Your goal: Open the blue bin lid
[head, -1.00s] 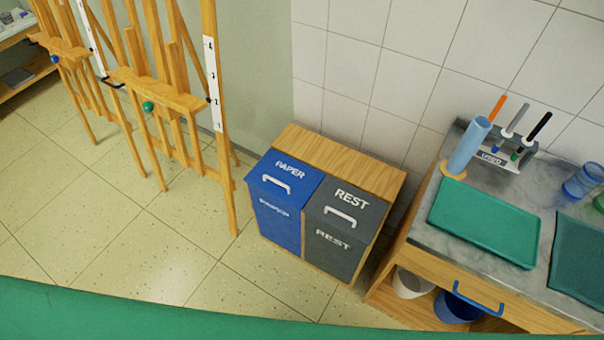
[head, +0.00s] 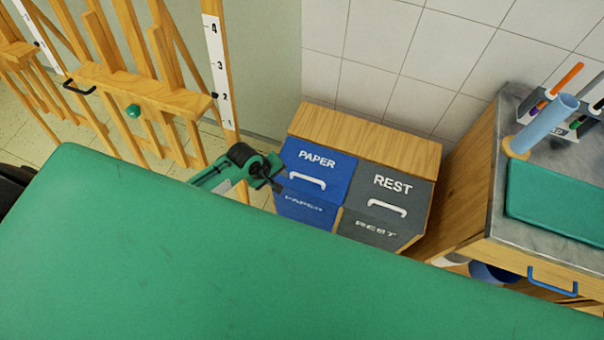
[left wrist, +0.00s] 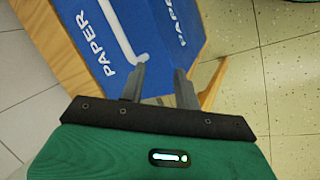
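The blue bin lid (head: 335,172) marked PAPER slopes on the left half of a wooden bin cabinet and is shut. Its white bar handle (head: 307,181) runs across its lower part. In the left wrist view the lid (left wrist: 88,22) and handle (left wrist: 128,38) are in the upper left. My left gripper (head: 278,178) is at the lid's left edge, just left of the handle. In the left wrist view my left gripper (left wrist: 161,72) has its two fingers apart with nothing between them. The handle's end is close to the left fingertip; contact cannot be told. My right gripper is out of view.
A grey REST bin lid (head: 395,185) adjoins on the right. A wooden easel (head: 165,100) stands to the left, its post near my left arm. A counter (head: 500,235) with a green tray (head: 560,200) stands at the right. A tiled wall (head: 400,60) is behind.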

